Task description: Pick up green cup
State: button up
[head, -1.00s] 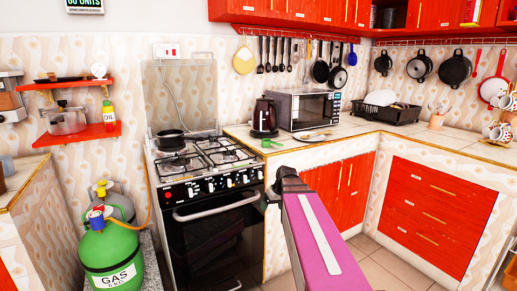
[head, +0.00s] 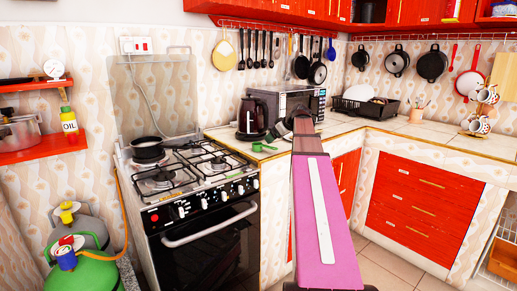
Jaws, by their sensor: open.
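The small green cup (head: 263,146), with a short handle, lies on the counter just right of the stove, near the counter's front edge. It is in front of the dark kettle. My gripper (head: 277,132) is dark and small in the head view. It shows just above and right of the green cup, apart from it in the picture, and overlaps the view of the kettle's right side. Its jaws are open and hold nothing that I can see. My arm hides part of the counter.
The dark kettle (head: 252,117) and the microwave (head: 294,103) stand behind the cup. The gas stove (head: 187,183) with a dark pan (head: 149,149) is to the left. A dish rack (head: 366,110) stands farther right. The counter (head: 395,131) near the right corner is clear.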

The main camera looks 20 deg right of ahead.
aim_at(263, 145)
jog(key=x, duration=0.3)
jog(key=shift+w+a+f, duration=0.15)
jog(key=shift+f, duration=0.05)
jog(key=shift+r+x, duration=0.25)
jog(key=shift+x, duration=2.45)
jog(key=shift+w+a, duration=0.15)
jog(key=shift+c, duration=0.3)
grip_shut()
